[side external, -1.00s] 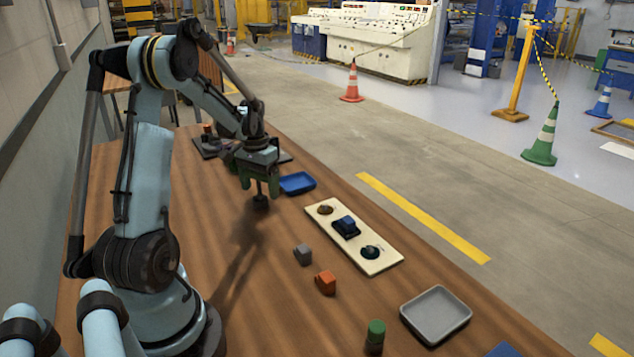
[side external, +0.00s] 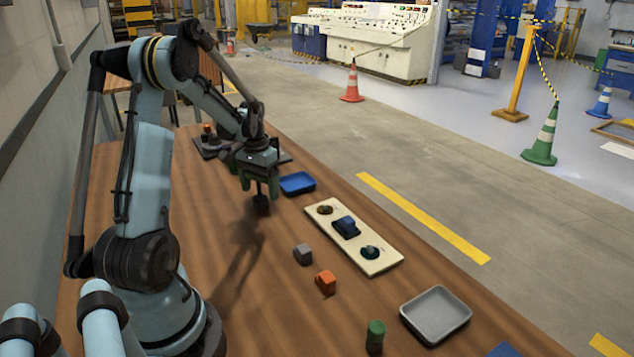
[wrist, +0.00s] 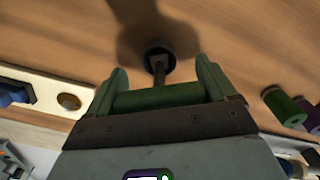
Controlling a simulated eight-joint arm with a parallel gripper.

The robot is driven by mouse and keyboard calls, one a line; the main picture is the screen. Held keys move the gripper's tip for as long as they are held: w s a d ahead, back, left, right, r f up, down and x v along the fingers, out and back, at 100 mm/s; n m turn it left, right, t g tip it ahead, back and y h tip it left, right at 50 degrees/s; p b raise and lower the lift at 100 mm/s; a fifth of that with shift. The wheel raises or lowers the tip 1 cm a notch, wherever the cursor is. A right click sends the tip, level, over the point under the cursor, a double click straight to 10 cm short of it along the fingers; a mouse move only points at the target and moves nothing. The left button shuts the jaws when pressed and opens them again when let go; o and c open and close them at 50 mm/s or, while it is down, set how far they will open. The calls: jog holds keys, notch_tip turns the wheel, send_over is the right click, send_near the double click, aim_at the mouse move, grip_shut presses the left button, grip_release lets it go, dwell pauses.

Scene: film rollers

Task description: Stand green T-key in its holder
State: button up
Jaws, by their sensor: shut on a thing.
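My gripper (side external: 260,180) points down over the brown table and is shut on the green T-key. In the wrist view, the green crossbar (wrist: 158,98) lies between my gripper's two green fingers (wrist: 162,85). The key's dark stem (wrist: 159,68) runs away from the crossbar to a dark round piece, seemingly the holder (wrist: 159,49). That dark piece also shows below my gripper in the side view (side external: 261,206). I cannot tell whether the stem tip is inside it or just above it.
A blue tray (side external: 297,183) lies right of my gripper. A cream board (side external: 381,262) with dark fittings, a grey block (side external: 303,254), an orange block (side external: 325,282), a green cylinder (side external: 375,337) and a grey tray (side external: 436,313) are nearer the camera.

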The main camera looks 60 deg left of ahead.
jog(key=shift+f, duration=0.15)
jog(key=o, duration=1.2)
jog(key=shift+r, duration=3.55)
jog(key=shift+d, duration=0.1)
